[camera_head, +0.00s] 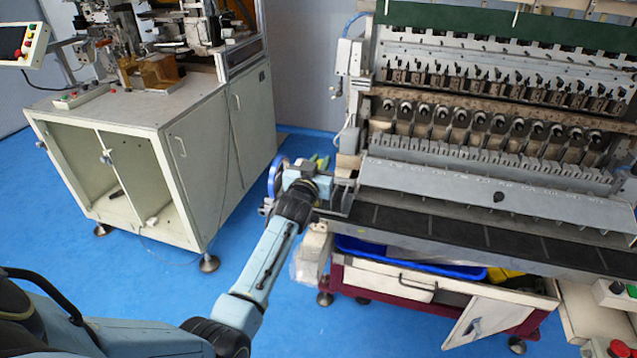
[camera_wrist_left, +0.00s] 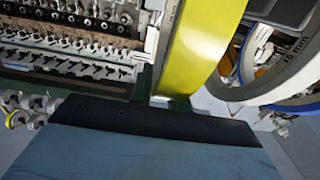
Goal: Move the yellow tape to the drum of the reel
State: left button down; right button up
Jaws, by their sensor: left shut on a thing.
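My left gripper (camera_head: 312,172) is at the left end of the winding machine, beside the reel (camera_head: 277,178). It is shut on the yellow tape (camera_head: 320,161); the fingertips are small and partly hidden in the head view. In the left wrist view the yellow tape (camera_wrist_left: 205,45) is a broad glossy strip rising from beyond the dark front edge of my gripper. The reel (camera_wrist_left: 245,85), with a pale lettered rim and blue edging, stands just right of the tape. Its drum is only partly seen. I cannot tell whether the tape touches it. My right gripper is not in view.
The winding machine (camera_head: 490,200) with rows of spindles fills the right side. A cream cabinet (camera_head: 215,150) with equipment on top stands at the left. A blue bin (camera_head: 410,257) sits under the machine. Blue floor (camera_head: 255,235) is clear between cabinet and machine.

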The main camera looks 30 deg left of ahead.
pick_arm(q)
jog(key=shift+r+p, duration=3.35)
jog(key=shift+r, duration=0.6)
jog(key=shift+f, duration=0.15)
